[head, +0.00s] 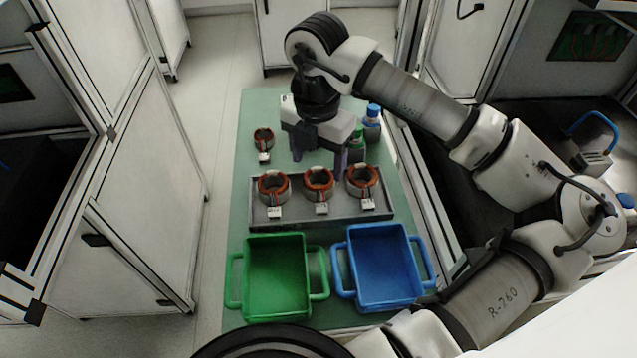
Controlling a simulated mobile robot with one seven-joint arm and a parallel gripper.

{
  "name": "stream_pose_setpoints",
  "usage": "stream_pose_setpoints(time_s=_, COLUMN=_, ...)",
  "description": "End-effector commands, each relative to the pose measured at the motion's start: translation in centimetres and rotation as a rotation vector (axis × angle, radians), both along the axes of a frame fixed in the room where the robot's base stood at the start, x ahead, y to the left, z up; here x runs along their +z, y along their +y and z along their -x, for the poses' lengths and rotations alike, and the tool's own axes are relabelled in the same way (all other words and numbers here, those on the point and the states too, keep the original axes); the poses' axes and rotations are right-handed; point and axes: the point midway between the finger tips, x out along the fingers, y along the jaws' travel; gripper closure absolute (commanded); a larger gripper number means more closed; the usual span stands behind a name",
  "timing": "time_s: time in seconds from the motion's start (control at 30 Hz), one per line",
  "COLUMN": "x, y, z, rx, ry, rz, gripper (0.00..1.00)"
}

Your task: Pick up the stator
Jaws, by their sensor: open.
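Three stators with copper-orange windings and white tags stand in a row on a grey tray (345,214): a left one (273,187), a middle one (318,184) and a right one (362,182). A fourth stator (264,141) stands on the green table behind the tray, to the left of my gripper. My gripper (319,164) points down, open, behind the tray's row, above the middle and right stators in the picture. Its two fingers are apart and nothing shows between them. Whether the fingertips touch anything, and their exact height, I cannot tell.
A green bin (277,277) and a blue bin (384,268), both empty, stand at the table's near end. Bottles with blue and green caps (371,122) stand right of my gripper. White cabinets flank the green table (262,105). The table's back left is clear.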

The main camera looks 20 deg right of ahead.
Motion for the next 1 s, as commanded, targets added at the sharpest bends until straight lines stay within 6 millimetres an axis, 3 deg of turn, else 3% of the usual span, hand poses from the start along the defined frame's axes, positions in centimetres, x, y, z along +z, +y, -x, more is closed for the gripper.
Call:
stream_pose_setpoints(time_s=0.4, x=-4.8, y=0.1, z=0.2, rx=0.001, ry=0.000, rz=-0.002, gripper=0.33)
stream_pose_setpoints(time_s=0.67, x=-5.2, y=0.1, z=0.1, rx=0.001, ry=0.000, rz=0.000, gripper=0.33)
stream_pose_setpoints(time_s=1.0, x=-5.2, y=0.0, z=0.1, rx=0.001, ry=0.000, rz=0.000, gripper=0.76)
